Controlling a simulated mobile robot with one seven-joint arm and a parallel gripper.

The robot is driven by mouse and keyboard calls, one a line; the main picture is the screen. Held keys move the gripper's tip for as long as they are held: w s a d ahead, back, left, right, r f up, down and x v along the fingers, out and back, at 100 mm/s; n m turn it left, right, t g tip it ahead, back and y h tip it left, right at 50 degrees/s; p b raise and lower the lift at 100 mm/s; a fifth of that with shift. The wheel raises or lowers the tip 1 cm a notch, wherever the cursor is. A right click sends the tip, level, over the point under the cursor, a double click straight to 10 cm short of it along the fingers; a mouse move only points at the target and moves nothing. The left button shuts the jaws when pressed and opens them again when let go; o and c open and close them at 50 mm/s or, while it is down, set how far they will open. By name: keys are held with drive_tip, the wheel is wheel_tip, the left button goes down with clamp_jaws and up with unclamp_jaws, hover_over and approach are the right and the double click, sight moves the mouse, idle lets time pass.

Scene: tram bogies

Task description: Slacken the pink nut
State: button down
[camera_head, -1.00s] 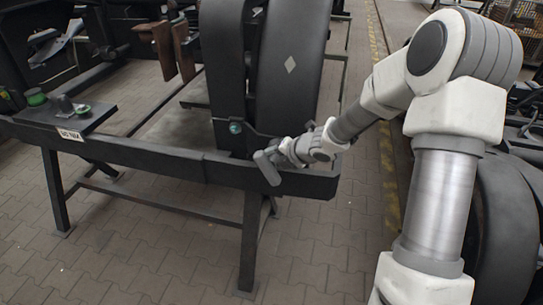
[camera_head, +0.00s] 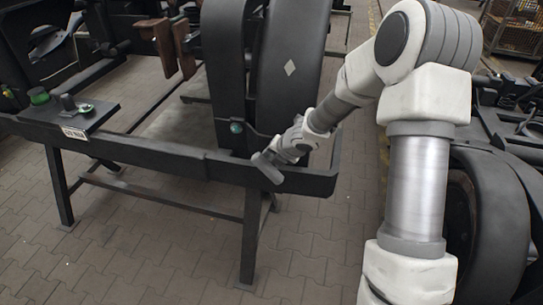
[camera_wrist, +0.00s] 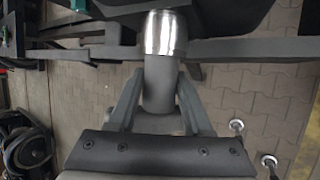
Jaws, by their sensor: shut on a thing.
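My gripper (camera_wrist: 160,94) is shut on a grey cylindrical tool (camera_wrist: 159,72) with a shiny metal collar at its far end. The fingers lie on both sides of its shaft. In the head view my gripper (camera_head: 270,160) is at the front rail of the black stand, near its right end. The tool's tip is close to a dark part in the wrist view, and I cannot tell whether it touches. No pink nut can be made out in either view; it may be hidden behind the tool or the collar.
A black stand (camera_head: 140,150) carries a tall black wheel cover (camera_head: 290,75). A teal bolt head (camera_head: 236,128) sits left of my gripper. A small panel with green and dark knobs (camera_head: 75,115) is at the left. Paved floor (camera_head: 180,235) lies free in front.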

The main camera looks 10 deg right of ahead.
sight(266, 175)
drive_tip(key=shift+g+h+p, duration=0.5)
drive_tip(key=shift+h+p, duration=0.6)
drive_tip(key=shift+p, duration=0.95)
drive_tip(key=shift+r+n+g+h+p, duration=0.15)
drive_tip(key=shift+n+g+h+p, duration=0.4)
drive_tip(key=shift+p, duration=1.2)
drive_tip(key=shift+h+p, duration=0.35)
drive_tip(key=shift+s+a+f+b, duration=0.25)
drive_tip(key=shift+s+b, duration=0.25)
drive_tip(key=shift+b, duration=0.2)
drive_tip(key=shift+s+a+r+b, duration=0.1)
drive_tip(key=shift+s+a+b, duration=0.2)
drive_tip(key=shift+s+b, duration=0.35)
drive_tip(key=shift+s+a+f+b, duration=0.1)
drive_tip(key=shift+s+a+b, duration=0.25)
drive_tip(key=shift+s, duration=0.55)
drive_tip(key=shift+s+a+r+b, duration=0.1)
drive_tip(key=shift+s+a+b, duration=0.15)
drive_tip(key=shift+s+b, duration=0.45)
